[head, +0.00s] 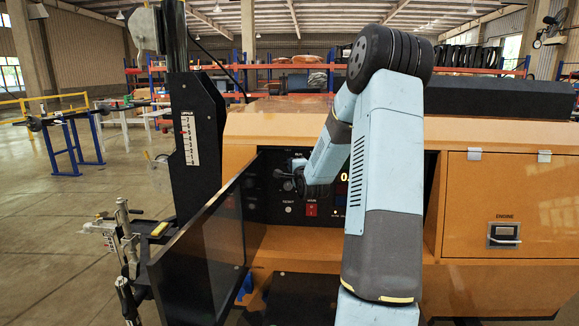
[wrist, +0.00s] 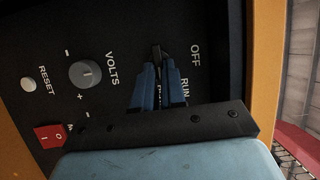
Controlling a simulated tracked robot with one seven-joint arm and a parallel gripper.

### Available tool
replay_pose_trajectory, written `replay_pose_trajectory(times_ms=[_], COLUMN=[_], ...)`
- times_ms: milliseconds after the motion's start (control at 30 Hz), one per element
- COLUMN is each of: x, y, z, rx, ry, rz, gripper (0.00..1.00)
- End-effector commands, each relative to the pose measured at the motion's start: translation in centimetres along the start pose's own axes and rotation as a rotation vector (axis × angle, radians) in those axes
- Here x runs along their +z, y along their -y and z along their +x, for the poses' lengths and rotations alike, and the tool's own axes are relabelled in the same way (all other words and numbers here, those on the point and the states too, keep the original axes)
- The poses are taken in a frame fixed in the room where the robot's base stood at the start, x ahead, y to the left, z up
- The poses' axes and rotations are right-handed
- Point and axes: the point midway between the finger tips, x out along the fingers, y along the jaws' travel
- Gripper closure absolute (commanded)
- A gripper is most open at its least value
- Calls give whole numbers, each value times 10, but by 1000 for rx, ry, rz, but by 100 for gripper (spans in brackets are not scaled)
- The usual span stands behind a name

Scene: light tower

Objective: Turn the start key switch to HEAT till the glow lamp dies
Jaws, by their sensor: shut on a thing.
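The start key switch (wrist: 156,50) shows as a dark key tip between the blue fingers of my gripper (wrist: 160,68) in the wrist view. My gripper is shut on it. OFF and RUN labels stand to its right; the fingers partly cover another label, and I cannot read the key's exact position. In the head view my gripper (head: 297,178) is at the black control panel (head: 272,212), and my arm hides part of the panel. A small pale-yellow light (head: 336,212) shows low on the panel; I cannot tell whether it is the glow lamp.
A volts knob (wrist: 85,74), a reset button (wrist: 28,84) and a red rocker switch (wrist: 50,135) are on the panel. A dark open door (head: 205,235) stands left of the recess.

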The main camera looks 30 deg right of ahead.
Motion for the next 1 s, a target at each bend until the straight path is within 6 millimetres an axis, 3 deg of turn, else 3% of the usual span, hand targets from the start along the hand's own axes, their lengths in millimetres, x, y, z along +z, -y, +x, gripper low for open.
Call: replay_pose_trajectory(times_ms=[533, 567, 800, 1000], x=[-3, -3, -3, -2], y=[3, 3, 2, 1], z=[3, 3, 2, 2], rx=[-18, -18, -16, -13], ry=[-5, -5, -6, -4], rz=[27, 27, 26, 26], gripper=[100, 88, 65, 64])
